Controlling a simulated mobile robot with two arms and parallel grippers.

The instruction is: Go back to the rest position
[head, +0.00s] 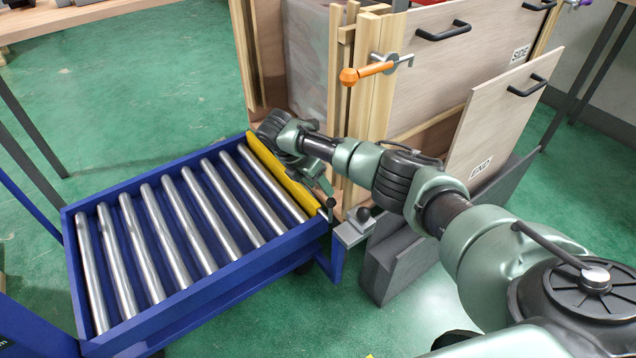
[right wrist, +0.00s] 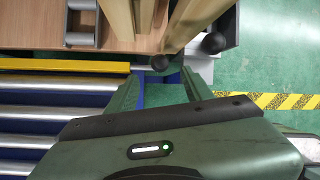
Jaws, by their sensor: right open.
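My right arm reaches in from the lower right of the head view. Its gripper (head: 322,192) is by the near right corner of the blue roller table (head: 210,278), beside the yellow strip (head: 275,175) on that table's edge. In the right wrist view the gripper (right wrist: 160,88) is open, its two green fingers spread with nothing held between them. A black ball knob (right wrist: 160,63) lies just beyond the finger tips; I cannot tell whether they touch. My left gripper is not in view.
A wooden crate (head: 312,60) stands just behind the gripper, with a orange-handled clamp (head: 366,72). Panels marked SIDE (head: 470,60) and END (head: 500,115) stand to the right. A grey block (head: 395,268) is below my forearm. Green floor is open at left (head: 140,100).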

